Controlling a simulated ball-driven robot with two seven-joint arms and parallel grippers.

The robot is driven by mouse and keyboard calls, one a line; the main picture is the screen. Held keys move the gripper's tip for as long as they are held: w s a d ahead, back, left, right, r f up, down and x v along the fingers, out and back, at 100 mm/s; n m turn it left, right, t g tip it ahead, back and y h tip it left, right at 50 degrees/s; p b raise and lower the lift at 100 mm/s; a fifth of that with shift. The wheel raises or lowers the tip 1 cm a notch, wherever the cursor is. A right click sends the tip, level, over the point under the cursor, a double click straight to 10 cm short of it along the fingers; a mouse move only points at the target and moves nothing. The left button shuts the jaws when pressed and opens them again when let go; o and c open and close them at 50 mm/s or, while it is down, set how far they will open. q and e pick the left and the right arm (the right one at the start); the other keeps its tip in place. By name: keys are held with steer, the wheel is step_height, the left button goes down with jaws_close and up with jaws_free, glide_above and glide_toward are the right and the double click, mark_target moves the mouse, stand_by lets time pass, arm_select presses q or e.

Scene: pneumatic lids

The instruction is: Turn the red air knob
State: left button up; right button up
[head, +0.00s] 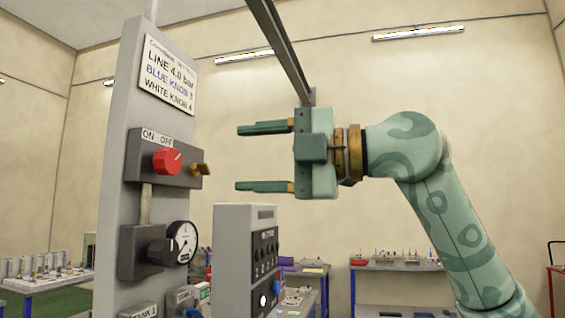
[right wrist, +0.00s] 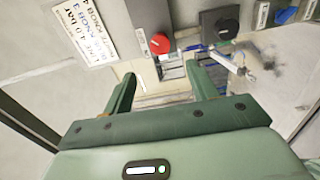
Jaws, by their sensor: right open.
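The red air knob (head: 167,161) sits on a dark grey box (head: 140,172) with an ON OFF label, on a tall grey panel (head: 117,90). The knob also shows in the right wrist view (right wrist: 160,43), beyond the fingertips. My right gripper (head: 240,158) is open and empty, to the right of the knob and apart from it, with its fingers pointing left towards the panel. In the right wrist view my right gripper (right wrist: 160,72) has its two green fingers spread. My left gripper is not in view.
Below are a dark regulator knob (head: 160,252) and a round gauge (head: 182,242). A grey control box (head: 232,260) stands lower right. A sign (head: 167,75) is above. Air between gripper and panel looks clear.

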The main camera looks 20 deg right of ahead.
steer(key=v, duration=0.3)
steer(key=shift+s+d, duration=0.2)
steer(key=shift+d, duration=0.05)
